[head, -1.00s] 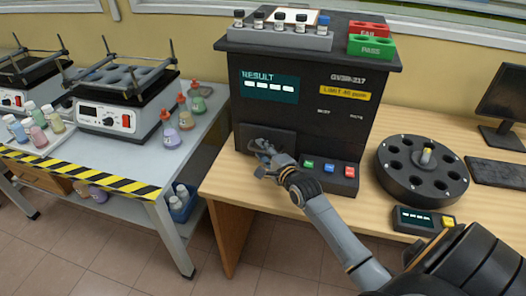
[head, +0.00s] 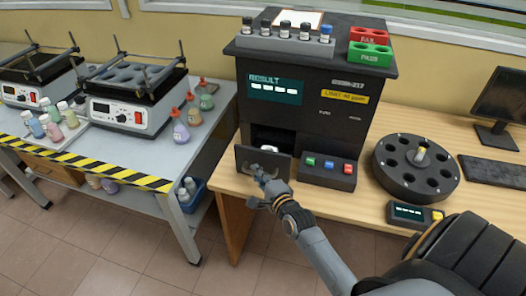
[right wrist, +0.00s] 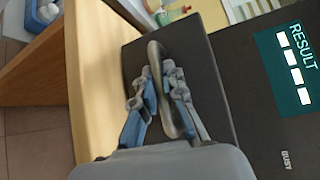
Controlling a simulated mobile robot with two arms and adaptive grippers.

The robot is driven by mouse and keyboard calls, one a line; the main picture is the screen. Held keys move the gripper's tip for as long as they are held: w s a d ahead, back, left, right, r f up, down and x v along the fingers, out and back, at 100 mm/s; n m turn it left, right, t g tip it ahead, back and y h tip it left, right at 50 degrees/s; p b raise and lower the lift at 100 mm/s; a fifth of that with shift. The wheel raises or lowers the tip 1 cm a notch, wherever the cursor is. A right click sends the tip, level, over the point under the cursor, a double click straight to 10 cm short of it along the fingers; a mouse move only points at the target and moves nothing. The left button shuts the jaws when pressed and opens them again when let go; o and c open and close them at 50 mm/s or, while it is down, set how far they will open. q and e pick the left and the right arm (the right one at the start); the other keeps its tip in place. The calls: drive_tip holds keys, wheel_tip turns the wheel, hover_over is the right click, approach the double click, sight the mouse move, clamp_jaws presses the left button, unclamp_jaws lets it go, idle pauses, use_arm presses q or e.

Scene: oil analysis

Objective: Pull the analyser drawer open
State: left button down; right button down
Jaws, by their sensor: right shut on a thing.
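The black analyser (head: 338,130) stands on the wooden table with a lit RESULT display. Its drawer (head: 245,158) is pulled out at the lower left, with a dark opening (head: 270,137) behind its front panel. A small pale shape shows just behind the panel's top edge; I cannot tell what it is. My right gripper (head: 262,178) is at the front of the panel. In the right wrist view, its fingers (right wrist: 157,74) are shut on the grey loop handle (right wrist: 157,50), one finger on each side. My left gripper is not in view.
A button panel (head: 328,172) is right of the drawer. A round black carousel (head: 385,175) and a small display box (head: 410,213) stand farther right. A gap separates this table from the left bench (head: 215,130) with hotplates and flasks. The floor in front is clear.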

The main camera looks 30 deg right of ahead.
drive_tip(key=shift+s+a, duration=0.5)
drive_tip(key=shift+a, duration=0.05)
drive_tip(key=shift+s+a, duration=0.4)
drive_tip(key=shift+a, duration=0.1)
drive_tip(key=c, duration=1.4)
unclamp_jaws()
drive_tip(key=shift+d, duration=0.1)
drive_tip(key=s+r, duration=0.1)
drive_tip(key=s, duration=1)
drive_tip(key=shift+s+a+r, duration=0.35)
drive_tip(key=shift+s+a, duration=0.05)
drive_tip(key=shift+a, duration=0.05)
